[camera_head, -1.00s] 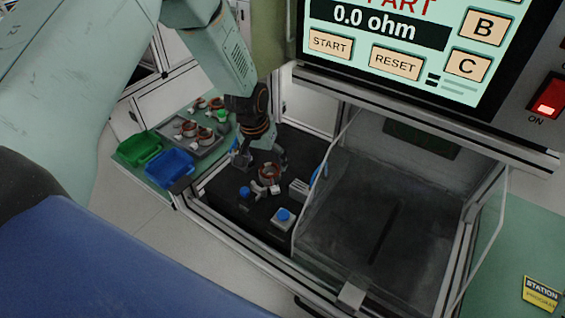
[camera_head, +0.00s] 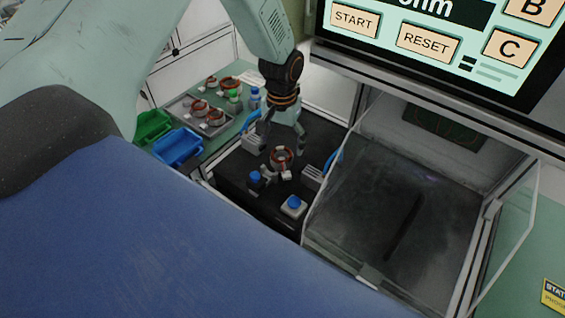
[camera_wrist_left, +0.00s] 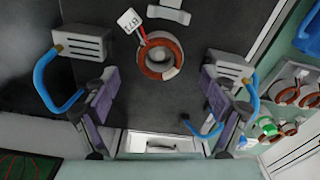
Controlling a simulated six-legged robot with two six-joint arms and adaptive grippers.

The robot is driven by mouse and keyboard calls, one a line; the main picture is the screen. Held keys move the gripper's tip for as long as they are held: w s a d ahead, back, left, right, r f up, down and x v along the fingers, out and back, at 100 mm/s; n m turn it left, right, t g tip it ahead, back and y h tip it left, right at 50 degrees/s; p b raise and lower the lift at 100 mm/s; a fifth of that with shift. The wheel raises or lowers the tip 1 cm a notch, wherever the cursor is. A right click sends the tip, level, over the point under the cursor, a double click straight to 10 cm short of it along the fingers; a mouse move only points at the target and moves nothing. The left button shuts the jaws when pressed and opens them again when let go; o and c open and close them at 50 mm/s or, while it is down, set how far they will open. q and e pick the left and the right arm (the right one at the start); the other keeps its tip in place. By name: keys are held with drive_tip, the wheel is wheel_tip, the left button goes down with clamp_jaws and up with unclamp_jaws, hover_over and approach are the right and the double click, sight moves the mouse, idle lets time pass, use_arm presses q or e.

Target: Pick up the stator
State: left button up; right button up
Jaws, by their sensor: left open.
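The stator (camera_head: 281,166) is a ring with copper-coloured windings, standing on the dark work surface. In the left wrist view the stator (camera_wrist_left: 160,74) shows near the top centre, with red leads running to a white tag (camera_wrist_left: 130,21). My left gripper (camera_head: 283,146) points down just above and behind the stator in the head view, fingers spread. In the wrist view my left gripper (camera_wrist_left: 160,88) has its purple-padded fingers wide apart, with the stator lying between their lines, ahead of the tips. Nothing is held. My right gripper is not in view.
Grey blocks with blue loops flank the stator, including one on the right (camera_head: 313,176). A blue-button box (camera_head: 293,207) is in front. A tray (camera_head: 186,122) of more stators, a blue bin (camera_head: 178,148) and a green bin (camera_head: 152,127) lie left. A clear guard (camera_head: 340,235) stands right.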

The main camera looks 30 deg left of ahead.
sight(282, 155)
use_arm(q)
drive_tip(key=shift+w+f, duration=0.15)
drive_tip(key=shift+f, duration=0.3)
drive_tip(key=shift+a+f+b, duration=0.1)
drive_tip(key=shift+f+b, duration=0.25)
drive_tip(key=shift+b, duration=0.1)
drive_tip(key=f+b, duration=0.3)
drive_tip(key=shift+s, duration=0.25)
drive_tip(key=shift+f+b, duration=0.3)
drive_tip(key=shift+f, duration=0.05)
drive_tip(key=shift+w+f, duration=0.15)
drive_tip(key=shift+f, duration=0.1)
drive_tip(key=shift+r, duration=0.1)
